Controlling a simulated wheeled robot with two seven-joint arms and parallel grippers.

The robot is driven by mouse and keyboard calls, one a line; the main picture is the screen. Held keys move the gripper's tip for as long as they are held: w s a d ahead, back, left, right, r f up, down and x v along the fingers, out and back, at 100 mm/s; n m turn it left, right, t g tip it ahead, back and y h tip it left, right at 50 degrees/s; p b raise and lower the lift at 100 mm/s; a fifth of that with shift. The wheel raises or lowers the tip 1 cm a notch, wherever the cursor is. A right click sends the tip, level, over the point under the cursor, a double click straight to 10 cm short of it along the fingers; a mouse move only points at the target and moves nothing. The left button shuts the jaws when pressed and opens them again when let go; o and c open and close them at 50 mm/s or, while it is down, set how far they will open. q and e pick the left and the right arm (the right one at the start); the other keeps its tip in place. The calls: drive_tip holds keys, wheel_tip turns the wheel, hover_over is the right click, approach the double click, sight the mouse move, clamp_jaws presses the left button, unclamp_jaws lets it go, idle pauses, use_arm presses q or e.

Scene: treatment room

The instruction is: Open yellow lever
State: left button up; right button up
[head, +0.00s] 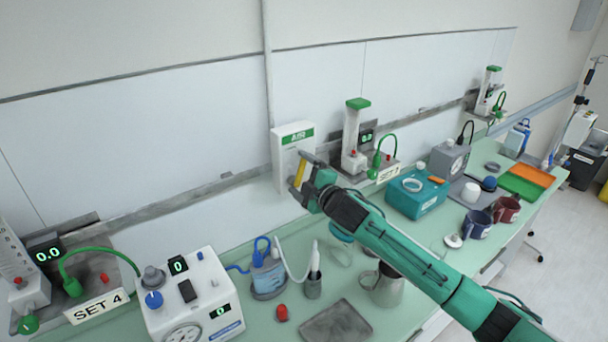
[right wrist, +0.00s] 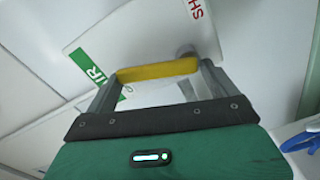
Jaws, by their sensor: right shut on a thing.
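The yellow lever (head: 299,172) is on the front of a white wall box (head: 293,137) with a green AIR label, left of centre in the head view. In the right wrist view the yellow lever (right wrist: 157,71) lies across between the fingertips, in front of the white box (right wrist: 150,35). My right gripper (head: 303,177) is shut on the lever; it also shows in the right wrist view (right wrist: 155,78). The lever looks tilted from upright in the head view. My left gripper is not in view.
A green-topped flowmeter (head: 356,135) stands right of the box. Below are a grey tray (head: 336,325), a metal jug (head: 384,288) and a white device (head: 190,297). A teal box (head: 417,195) and mugs (head: 477,224) stand beyond my right arm.

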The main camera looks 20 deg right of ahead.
drive_tip(key=shift+s+a+r+n, duration=0.1)
drive_tip(key=shift+a+r+n, duration=0.15)
drive_tip(key=shift+n, duration=0.6)
drive_tip(key=shift+a+r+n, duration=0.15)
drive_tip(key=shift+r+n, duration=0.15)
drive_tip(key=shift+n, duration=0.55)
drive_tip(key=shift+a, duration=0.1)
drive_tip(key=o, duration=1.1)
drive_tip(key=shift+f, duration=0.15)
drive_tip(key=shift+s+f, duration=0.3)
drive_tip(key=shift+s, duration=0.25)
drive_tip(key=b+v, duration=0.4)
drive_tip(key=v, duration=0.8)
drive_tip(key=shift+s+d+r, duration=0.15)
drive_tip(key=shift+s+d, duration=0.1)
drive_tip(key=shift+s, duration=0.1)
